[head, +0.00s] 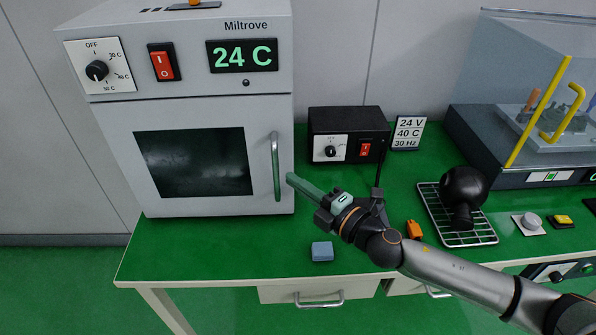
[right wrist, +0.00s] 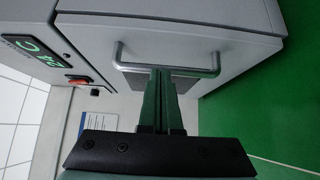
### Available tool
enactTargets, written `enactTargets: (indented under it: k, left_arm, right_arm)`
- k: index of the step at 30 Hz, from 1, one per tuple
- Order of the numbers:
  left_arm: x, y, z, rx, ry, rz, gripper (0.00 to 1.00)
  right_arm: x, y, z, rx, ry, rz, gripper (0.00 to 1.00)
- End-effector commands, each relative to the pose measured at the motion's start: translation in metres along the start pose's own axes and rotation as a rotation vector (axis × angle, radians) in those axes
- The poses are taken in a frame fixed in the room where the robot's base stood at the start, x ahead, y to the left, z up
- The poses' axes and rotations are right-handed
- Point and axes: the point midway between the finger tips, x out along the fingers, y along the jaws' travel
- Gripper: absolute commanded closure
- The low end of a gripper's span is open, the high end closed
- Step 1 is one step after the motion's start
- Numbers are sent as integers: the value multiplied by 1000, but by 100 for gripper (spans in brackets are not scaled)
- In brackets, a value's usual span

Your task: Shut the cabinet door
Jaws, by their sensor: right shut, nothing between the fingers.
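The cabinet is a grey box (head: 190,103) marked Miltrove, at the left end of the green bench. Its door (head: 262,190) has a dark window and an upright metal handle (head: 276,165) near its right edge. In the head view the door looks about flush with the body; I cannot tell whether a small gap is left. My right gripper (head: 290,178) is shut and empty, its green fingers pointing at the door just right of the handle. In the right wrist view the fingertips (right wrist: 160,71) overlap the handle (right wrist: 207,71); contact is unclear. My left gripper is out of view.
A black power unit (head: 347,122) stands right of the cabinet, with a small sign beside it. A wire rack (head: 480,237) with a black round object stands further right. A transparent-hooded box (head: 525,150) stands behind.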

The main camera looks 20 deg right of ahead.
Motion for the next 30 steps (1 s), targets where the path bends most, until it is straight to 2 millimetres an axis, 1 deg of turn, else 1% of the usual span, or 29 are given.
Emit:
enactTargets:
  k: [1, 6, 20, 27, 30]
  left_arm:
    - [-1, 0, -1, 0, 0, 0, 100]
    - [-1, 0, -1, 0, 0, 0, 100]
    - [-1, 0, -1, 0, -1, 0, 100]
    - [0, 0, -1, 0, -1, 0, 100]
    - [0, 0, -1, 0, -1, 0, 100]
  right_arm:
    - [5, 1, 5, -2, -1, 1, 100]
    - [14, 0, 14, 1, 1, 1, 100]
    - [18, 0, 19, 1, 1, 1, 100]
    - [39, 0, 41, 0, 1, 1, 100]
    - [42, 0, 46, 0, -3, 2, 100]
